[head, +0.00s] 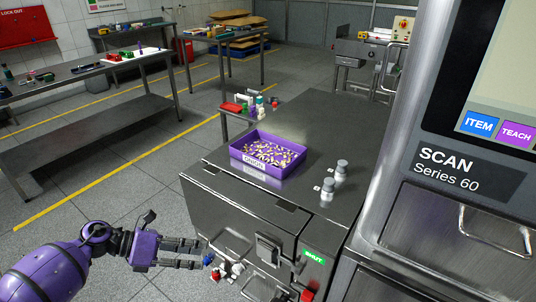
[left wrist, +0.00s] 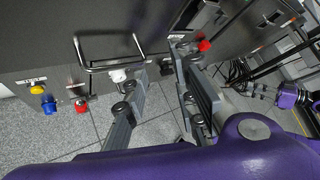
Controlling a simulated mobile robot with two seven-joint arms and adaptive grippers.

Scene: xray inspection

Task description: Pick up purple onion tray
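The purple onion tray (head: 254,164) sits upright on the flat metal top of the inspection machine in the head view. It is filled with small pale and dark pieces and has a white label on its front wall. My left gripper (head: 197,254) is in front of the machine, below and left of the tray, clearly apart from it. Its two fingers are spread with nothing between them; they also show in the left wrist view (left wrist: 158,68). The tray is not in the left wrist view. A purple arm with a dark gripper (left wrist: 240,90), seemingly my right, shows small there, its fingers unclear.
Two grey-capped bottles (head: 341,170) stand right of the tray on the machine top (head: 305,130). A metal handle (left wrist: 110,50) and coloured knobs stick out of the front near my left fingers. The tall scanner (head: 455,200) blocks the right side. Floor left is open.

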